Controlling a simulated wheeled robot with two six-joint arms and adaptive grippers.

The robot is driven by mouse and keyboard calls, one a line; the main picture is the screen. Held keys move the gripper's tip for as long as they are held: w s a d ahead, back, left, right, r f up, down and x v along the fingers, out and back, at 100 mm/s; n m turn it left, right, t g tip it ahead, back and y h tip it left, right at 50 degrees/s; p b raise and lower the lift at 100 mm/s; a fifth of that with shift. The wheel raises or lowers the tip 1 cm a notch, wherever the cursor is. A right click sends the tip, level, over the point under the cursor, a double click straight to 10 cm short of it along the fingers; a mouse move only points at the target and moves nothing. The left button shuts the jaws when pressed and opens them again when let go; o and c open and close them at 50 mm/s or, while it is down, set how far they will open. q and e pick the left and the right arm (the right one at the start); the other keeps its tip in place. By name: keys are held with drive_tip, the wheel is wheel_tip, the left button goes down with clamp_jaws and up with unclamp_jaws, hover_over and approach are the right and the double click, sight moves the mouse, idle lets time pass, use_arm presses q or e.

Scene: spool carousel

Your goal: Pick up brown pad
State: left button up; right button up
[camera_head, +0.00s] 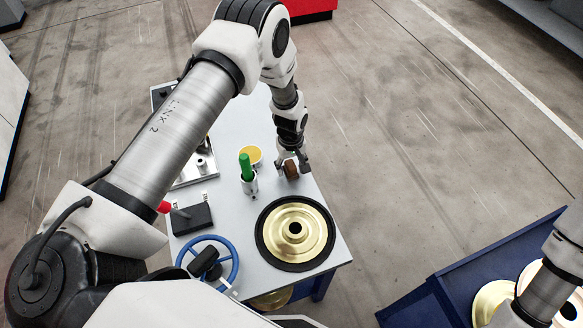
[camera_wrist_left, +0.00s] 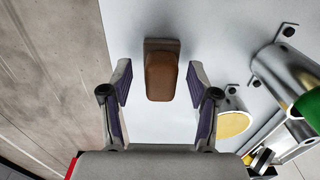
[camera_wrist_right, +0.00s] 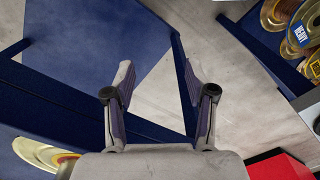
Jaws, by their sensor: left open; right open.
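The brown pad (camera_head: 290,169) is a small rounded block near the right edge of the light grey table (camera_head: 226,112). In the left wrist view the brown pad (camera_wrist_left: 161,77) shows between and just beyond the fingertips, with a gap on either side. My left gripper (camera_head: 292,164) is open above the pad; it also shows in the left wrist view (camera_wrist_left: 161,85). My right gripper (camera_wrist_right: 154,78) is open and empty over the floor and blue structure in the right wrist view. In the head view its fingers are not visible.
A green-handled tool in a metal holder (camera_head: 249,183) and a yellow disc (camera_head: 252,155) stand left of the pad. A gold spool with a black rim (camera_head: 268,245), a blue wheel (camera_head: 230,262) and a black block (camera_head: 190,219) occupy the table's front. A blue stand (camera_head: 455,275) is at right.

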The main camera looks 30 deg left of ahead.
use_arm(q)
drive_tip(key=shift+w+r, duration=0.1)
clamp_jaws()
